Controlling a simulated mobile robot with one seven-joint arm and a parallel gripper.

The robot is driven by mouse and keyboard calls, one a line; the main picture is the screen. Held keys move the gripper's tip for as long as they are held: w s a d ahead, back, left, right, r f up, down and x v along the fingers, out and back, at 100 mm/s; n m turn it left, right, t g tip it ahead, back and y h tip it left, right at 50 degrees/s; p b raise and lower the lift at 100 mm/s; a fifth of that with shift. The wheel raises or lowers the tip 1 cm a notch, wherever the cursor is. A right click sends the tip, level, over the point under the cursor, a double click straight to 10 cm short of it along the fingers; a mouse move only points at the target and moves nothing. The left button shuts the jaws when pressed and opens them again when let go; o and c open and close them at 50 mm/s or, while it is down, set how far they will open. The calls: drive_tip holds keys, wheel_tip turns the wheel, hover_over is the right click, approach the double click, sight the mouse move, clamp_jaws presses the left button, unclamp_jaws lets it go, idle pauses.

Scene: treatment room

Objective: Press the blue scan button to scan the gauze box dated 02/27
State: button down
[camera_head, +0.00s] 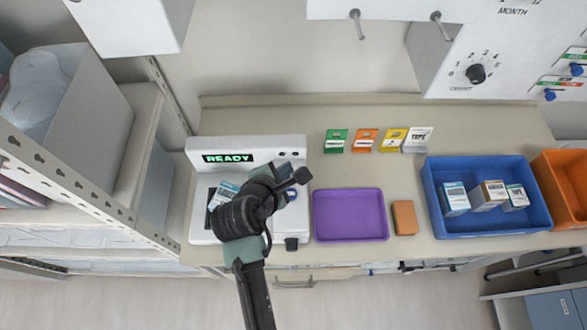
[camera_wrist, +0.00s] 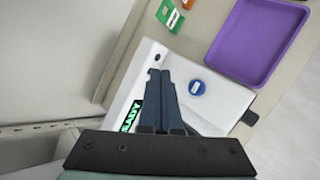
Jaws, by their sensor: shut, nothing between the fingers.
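The white scanner (camera_head: 272,156) stands at the left of the counter, its green display (camera_head: 228,158) reading READY. The blue scan button (camera_head: 291,193) is on its right part, partly hidden by my gripper; it shows whole in the wrist view (camera_wrist: 197,87). A white-and-blue box (camera_head: 226,190) lies on the scanner's dark pad (camera_head: 211,194), partly covered by my arm; I cannot read its date. My gripper (camera_head: 297,174) is shut and empty above the scanner. In the wrist view its fingertips (camera_wrist: 160,73) appear beside the button, apart from it.
A purple tray (camera_head: 350,238) and an orange-brown block (camera_head: 404,217) lie right of the scanner. A blue bin (camera_head: 490,232) holds several boxes, with an orange bin (camera_head: 570,205) beyond. Small coloured cards (camera_head: 366,139) stand behind. A metal shelf (camera_head: 75,185) is at left.

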drive_tip(key=shift+s+d+n+g, duration=0.1)
drive_tip(key=shift+s+n+g, duration=0.2)
drive_tip(key=shift+s+n, duration=0.1)
drive_tip(key=b, duration=0.7)
hover_over(291, 194)
drive_tip(key=f, duration=0.4)
drive_tip(key=s+a+f, duration=0.1)
drive_tip(key=f, duration=0.1)
drive_tip(key=shift+f, duration=0.35)
drive_tip(key=shift+f+b, duration=0.65)
drive_tip(key=shift+f, duration=0.35)
drive_tip(key=shift+f, duration=0.1)
idle(0.3)
drive_tip(key=shift+f, duration=0.35)
